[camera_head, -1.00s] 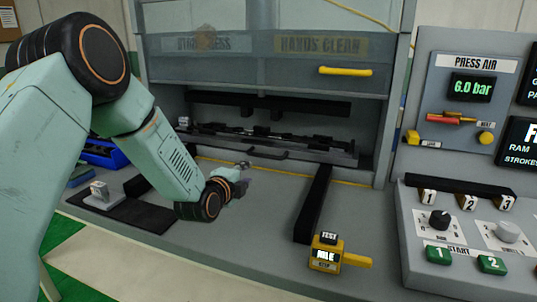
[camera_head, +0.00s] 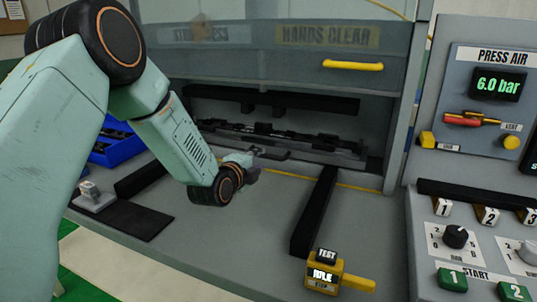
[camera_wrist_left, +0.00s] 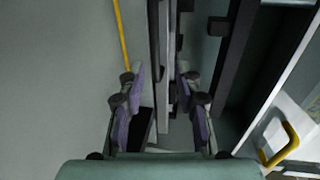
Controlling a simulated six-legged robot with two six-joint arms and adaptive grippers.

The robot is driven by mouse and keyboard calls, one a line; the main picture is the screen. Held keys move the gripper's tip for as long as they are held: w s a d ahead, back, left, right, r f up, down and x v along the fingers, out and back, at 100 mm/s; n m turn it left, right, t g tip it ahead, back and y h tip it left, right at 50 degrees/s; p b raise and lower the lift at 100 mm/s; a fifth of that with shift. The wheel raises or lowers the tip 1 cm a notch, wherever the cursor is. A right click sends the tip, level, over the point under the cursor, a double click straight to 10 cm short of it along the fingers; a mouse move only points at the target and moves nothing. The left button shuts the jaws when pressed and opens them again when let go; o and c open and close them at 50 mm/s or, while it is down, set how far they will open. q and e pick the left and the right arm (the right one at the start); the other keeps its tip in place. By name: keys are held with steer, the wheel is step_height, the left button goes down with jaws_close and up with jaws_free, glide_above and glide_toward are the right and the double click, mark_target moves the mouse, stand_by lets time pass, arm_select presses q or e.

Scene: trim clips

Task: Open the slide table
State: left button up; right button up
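The slide table (camera_head: 312,148) sits inside the press opening, a grey slab with dark parts on top. A dark handle (camera_head: 272,154) sticks out from its front edge. My left gripper (camera_head: 256,163) is just in front of and left of that handle, above the bench. In the left wrist view, my left gripper (camera_wrist_left: 160,92) has its two purple-padded fingers apart. The table's grey front edge (camera_wrist_left: 163,45) runs up between and beyond them. I cannot tell whether a finger touches the handle. My right gripper is not in view.
Two black rails (camera_head: 314,212) lie on the bench before the opening. A guard with a yellow handle (camera_head: 352,65) hangs above. A yellow test box (camera_head: 325,274) stands at the front, with control panels (camera_head: 470,238) at right and a blue bin (camera_head: 115,145) at left.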

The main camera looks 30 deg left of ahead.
mark_target(265, 157)
arm_select(q)
steer(key=w, duration=0.1)
steer(key=w+f, duration=0.1)
steer(key=w, duration=0.1)
steer(key=w+a+f+b, duration=0.1)
steer(key=w, duration=0.1)
steer(key=shift+w+a+f, duration=0.1)
steer(key=shift+w+f, duration=0.05)
steer(key=shift+w+d+r, duration=0.25)
steer(key=shift+w, duration=0.3)
steer(key=shift+w+a+f, duration=0.3)
steer(key=shift+w+f, duration=0.05)
steer(key=shift+w, duration=0.2)
steer(key=shift+s+d+r, duration=0.25)
steer(key=shift+c, duration=1.1)
steer(key=shift+w+a+f, duration=0.15)
steer(key=shift+a, duration=0.05)
steer(key=c, duration=0.5)
steer(key=shift+d, duration=0.1)
